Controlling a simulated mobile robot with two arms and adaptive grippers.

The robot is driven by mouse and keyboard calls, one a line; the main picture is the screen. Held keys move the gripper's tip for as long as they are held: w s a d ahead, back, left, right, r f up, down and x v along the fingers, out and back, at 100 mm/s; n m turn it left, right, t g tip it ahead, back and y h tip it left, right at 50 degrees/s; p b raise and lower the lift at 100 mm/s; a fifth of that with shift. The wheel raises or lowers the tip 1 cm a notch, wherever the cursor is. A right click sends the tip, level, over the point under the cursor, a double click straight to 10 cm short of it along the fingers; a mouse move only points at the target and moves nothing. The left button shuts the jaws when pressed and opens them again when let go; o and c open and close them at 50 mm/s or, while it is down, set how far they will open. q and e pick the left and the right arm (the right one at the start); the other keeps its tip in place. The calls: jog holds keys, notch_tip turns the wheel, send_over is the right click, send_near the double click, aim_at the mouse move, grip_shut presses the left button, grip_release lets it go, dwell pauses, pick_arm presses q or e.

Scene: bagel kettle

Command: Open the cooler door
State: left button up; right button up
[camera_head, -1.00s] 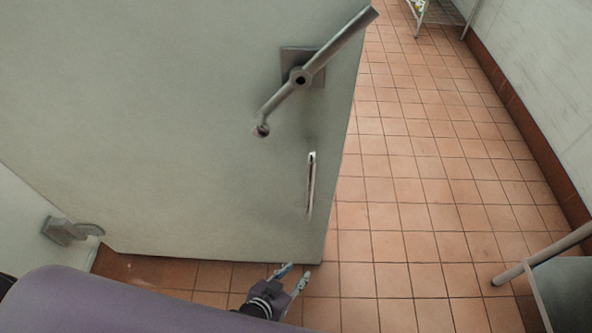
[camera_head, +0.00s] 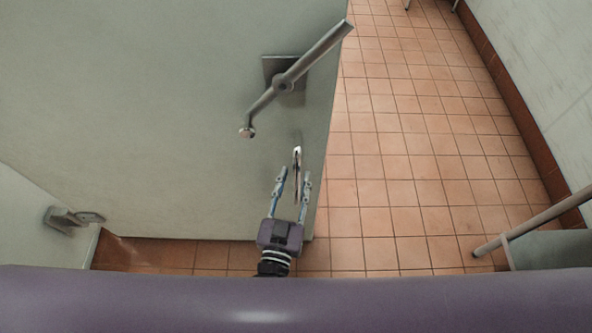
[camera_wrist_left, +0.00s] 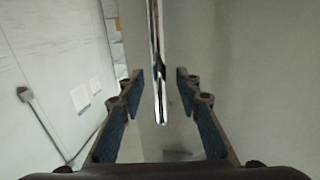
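The cooler door (camera_head: 130,120) is a large pale grey-green panel filling the left and middle of the head view. It stands open at an angle, with tiled floor past its right edge. A thin shiny pull handle (camera_head: 297,172) is low near that edge; it also shows upright in the left wrist view (camera_wrist_left: 157,60). A grey latch lever (camera_head: 283,86) sits above it. My left gripper (camera_head: 292,172) is open, its fingers on either side of the handle's line. In the wrist view the handle's lower end lies between the fingers, touching neither. My right gripper is not in view.
Tiled floor (camera_head: 400,170) is open to the right of the door. A wall (camera_head: 545,80) runs along the right side. A grey tube and panel (camera_head: 545,222) stand at the lower right. A hinge (camera_head: 68,219) is at the lower left.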

pick_arm(q)
jog(key=shift+w+d+b, duration=0.15)
jog(key=shift+w, duration=0.55)
jog(key=shift+w+d+b, duration=0.1)
jog(key=shift+w+b, duration=0.05)
jog(key=shift+w, duration=0.55)
grip_shut()
